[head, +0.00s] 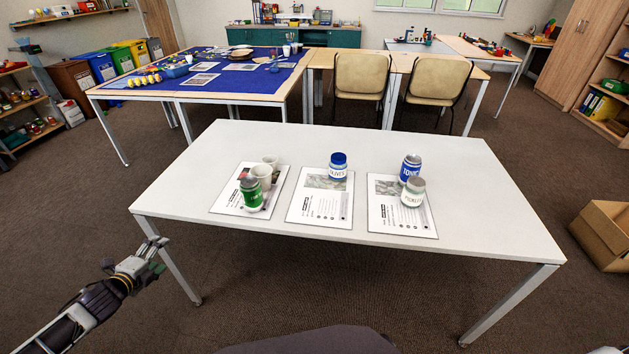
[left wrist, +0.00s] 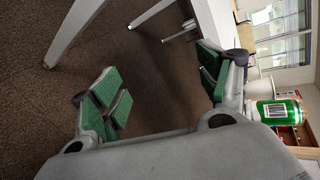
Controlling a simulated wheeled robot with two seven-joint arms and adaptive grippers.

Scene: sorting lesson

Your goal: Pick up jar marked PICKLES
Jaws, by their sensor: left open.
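A jar with a pale lid and white label (head: 413,192) stands upright on the right sheet of the white table (head: 330,260); its small lettering seems to read PICKLES. A blue jar (head: 410,168) stands close behind it. Another blue-lidded jar (head: 338,166) stands on the middle sheet, and a green jar (head: 252,193) on the left sheet. My left gripper (head: 154,250) is open and empty, off the table's front left corner and far from the pale-lidded jar. Its spread green-padded fingers fill the left wrist view (left wrist: 160,88). My right gripper is out of view.
Three printed sheets, including the middle one (head: 318,208), lie on the table. The table's front strip and both ends are bare. A cardboard box (head: 602,236) sits on the floor at right.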

